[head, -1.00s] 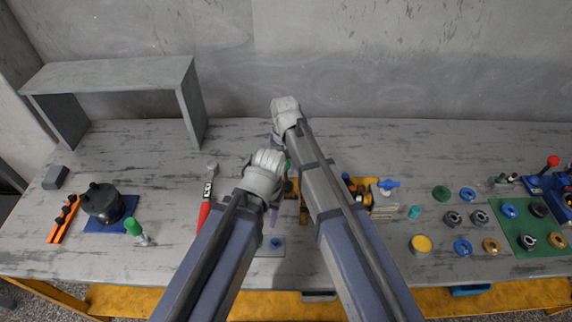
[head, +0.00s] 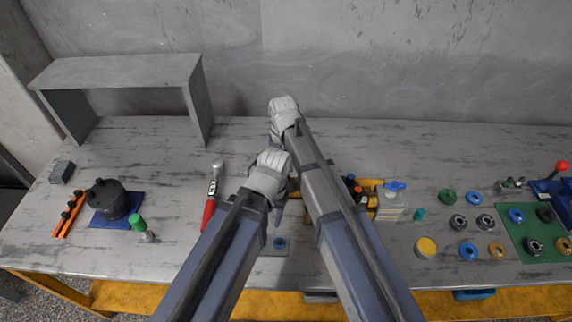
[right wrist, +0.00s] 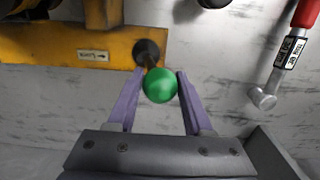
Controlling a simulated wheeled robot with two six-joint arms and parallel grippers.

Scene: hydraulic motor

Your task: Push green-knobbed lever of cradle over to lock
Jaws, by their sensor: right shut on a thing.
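The lever's round green knob (right wrist: 160,85) shows in the right wrist view, on a short stem from a dark round pivot (right wrist: 147,52). The pivot sits at the end of the yellow cradle (right wrist: 110,42), which carries a small white label. My right gripper (right wrist: 163,82) has its two purple fingers on either side of the knob and is shut on it. In the head view my right arm hides its fingers and most of the cradle (head: 373,184). My left gripper (head: 278,214) points down in front of the cradle; its finger gap is unclear.
A red-handled tool (head: 209,205) lies left of my left arm. A black pot (head: 108,200) on a blue mat and a grey shelf (head: 118,70) are farther left. Several rings and discs, a yellow-topped tin (head: 426,247) and a green mat (head: 518,228) are at right.

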